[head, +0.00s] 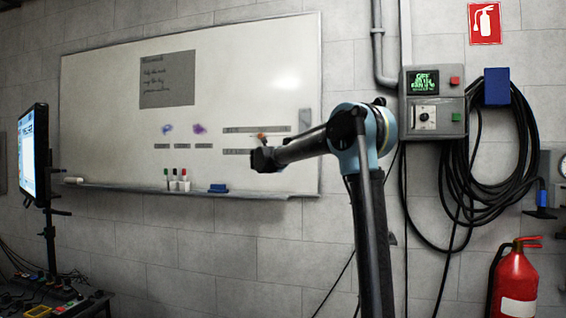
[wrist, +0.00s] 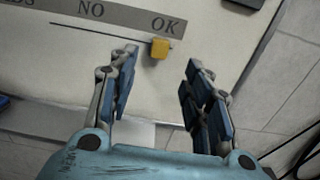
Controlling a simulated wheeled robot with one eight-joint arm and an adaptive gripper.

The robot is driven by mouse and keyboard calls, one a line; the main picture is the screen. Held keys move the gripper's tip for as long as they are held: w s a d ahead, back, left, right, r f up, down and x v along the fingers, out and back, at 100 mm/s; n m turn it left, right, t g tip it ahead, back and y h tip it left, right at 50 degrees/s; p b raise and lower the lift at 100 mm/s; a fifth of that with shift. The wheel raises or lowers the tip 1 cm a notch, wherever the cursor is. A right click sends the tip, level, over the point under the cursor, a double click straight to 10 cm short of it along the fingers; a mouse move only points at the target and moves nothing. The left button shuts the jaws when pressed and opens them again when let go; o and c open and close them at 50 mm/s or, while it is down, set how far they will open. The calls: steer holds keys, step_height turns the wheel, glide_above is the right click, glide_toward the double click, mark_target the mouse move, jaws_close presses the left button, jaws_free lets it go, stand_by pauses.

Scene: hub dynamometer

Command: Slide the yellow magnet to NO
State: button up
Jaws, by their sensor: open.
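In the wrist view the yellow magnet (wrist: 160,48) is on the whiteboard, at the right end of a thin dark line, just below the word OK. The word NO (wrist: 91,10) is on the same grey strip, further left. My gripper (wrist: 163,57) is open, its fingers on either side of the magnet, with gaps visible to both. I cannot tell how far the fingertips are from the board. In the head view my gripper (head: 263,160) is in front of the lower right part of the board, and I cannot make out the yellow magnet there.
The whiteboard (head: 100,130) has grey label strips and a lower ledge (head: 130,187) with markers (head: 176,182) and a blue eraser (head: 218,188). A small orange piece (head: 261,135) shows above my gripper. A control box (head: 435,103) and cables are to the right.

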steer(key=x, duration=1.1)
steer(key=shift+w+a, duration=0.1)
jaws_close()
